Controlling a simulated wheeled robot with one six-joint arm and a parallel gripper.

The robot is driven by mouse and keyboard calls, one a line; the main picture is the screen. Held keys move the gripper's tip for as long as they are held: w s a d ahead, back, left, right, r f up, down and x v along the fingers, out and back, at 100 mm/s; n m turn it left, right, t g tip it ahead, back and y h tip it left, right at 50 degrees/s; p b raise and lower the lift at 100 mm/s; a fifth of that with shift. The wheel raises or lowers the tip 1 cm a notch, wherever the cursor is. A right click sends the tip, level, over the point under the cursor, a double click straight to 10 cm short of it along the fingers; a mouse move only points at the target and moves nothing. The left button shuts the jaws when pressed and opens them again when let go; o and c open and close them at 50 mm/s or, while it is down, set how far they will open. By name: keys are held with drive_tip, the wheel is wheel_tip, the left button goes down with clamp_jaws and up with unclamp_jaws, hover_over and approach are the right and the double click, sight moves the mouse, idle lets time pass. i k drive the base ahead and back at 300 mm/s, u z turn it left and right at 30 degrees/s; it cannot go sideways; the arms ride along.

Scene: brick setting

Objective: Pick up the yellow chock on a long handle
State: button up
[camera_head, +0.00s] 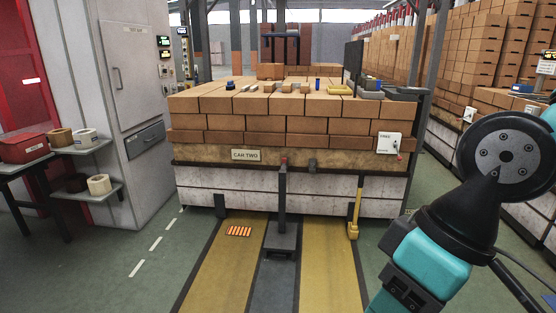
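The yellow chock (353,231) stands on the floor at the front right of the kiln car. Its long yellow handle rises nearly upright from it, leaning slightly right, against or close to the car's white lower side. My arm, teal and black, fills the right edge of the picture, nearer to me than the chock. My gripper is not in view, so what it holds cannot be seen.
The car marked CAR TWO (200,185) carries stacked bricks and small items. A dark post on a block (281,243) stands left of the chock. An orange striped plate (239,231) lies on the yellow floor strip. Shelves (95,188) stand left; the foreground floor is open.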

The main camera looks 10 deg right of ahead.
sight(352, 228)
drive_tip(key=z, duration=0.15)
drive_tip(key=i, duration=2.1)
drive_tip(key=z, duration=0.65)
drive_tip(key=i, duration=2.35)
drive_tip(key=z, duration=0.35)
